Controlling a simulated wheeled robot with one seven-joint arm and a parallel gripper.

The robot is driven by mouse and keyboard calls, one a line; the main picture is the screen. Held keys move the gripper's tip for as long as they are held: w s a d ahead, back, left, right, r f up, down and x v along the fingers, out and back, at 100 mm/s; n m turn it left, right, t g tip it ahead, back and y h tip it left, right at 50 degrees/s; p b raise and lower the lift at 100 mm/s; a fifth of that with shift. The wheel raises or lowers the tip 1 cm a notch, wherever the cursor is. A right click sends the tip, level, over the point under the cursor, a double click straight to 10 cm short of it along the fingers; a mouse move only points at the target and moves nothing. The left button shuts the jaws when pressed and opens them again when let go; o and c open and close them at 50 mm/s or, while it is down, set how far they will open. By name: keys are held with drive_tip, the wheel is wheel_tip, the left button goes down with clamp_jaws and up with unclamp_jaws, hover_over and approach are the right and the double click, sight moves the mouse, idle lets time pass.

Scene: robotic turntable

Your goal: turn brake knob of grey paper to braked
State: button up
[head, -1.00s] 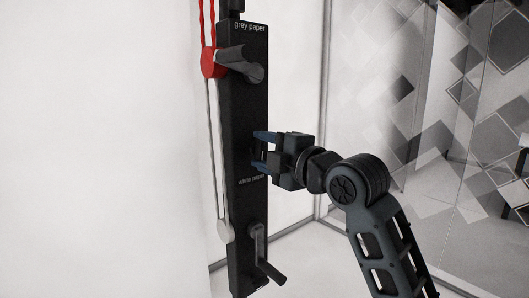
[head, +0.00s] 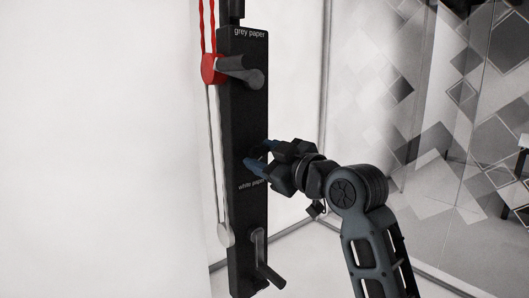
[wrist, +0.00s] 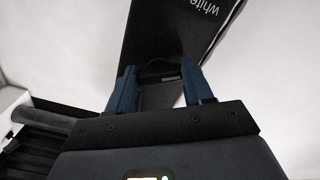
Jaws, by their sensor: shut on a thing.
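The tall black panel (head: 242,105) carries the label "grey paper" at its top and "white paper" lower down. A small dark knob (wrist: 160,68) sits on the panel just above the "white paper" label, in the grey paper section. My gripper (head: 261,155) reaches it from the right and is shut on it, one blue finger on each side. In the wrist view my gripper (wrist: 160,88) stands around the knob and the panel looks tilted. The fingers hide much of the knob in the head view, and I cannot read any brake marking.
A grey crank handle (head: 240,70) sits above my gripper, beside a red pulley (head: 211,70) with red cord. A second crank (head: 262,262) and a pale pulley (head: 225,235) are below. A glass wall (head: 450,100) stands on the right.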

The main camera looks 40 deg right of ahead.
drive_tip(key=m+p, duration=0.2)
drive_tip(key=m, duration=0.4)
drive_tip(key=shift+f, duration=0.1)
idle(0.5)
drive_tip(key=o, duration=1)
drive_tip(key=shift+o, duration=0.2)
drive_tip(key=shift+s, duration=0.15)
drive_tip(key=s+b, duration=0.1)
drive_tip(key=s, duration=0.6)
drive_tip(key=shift+s+b, duration=0.3)
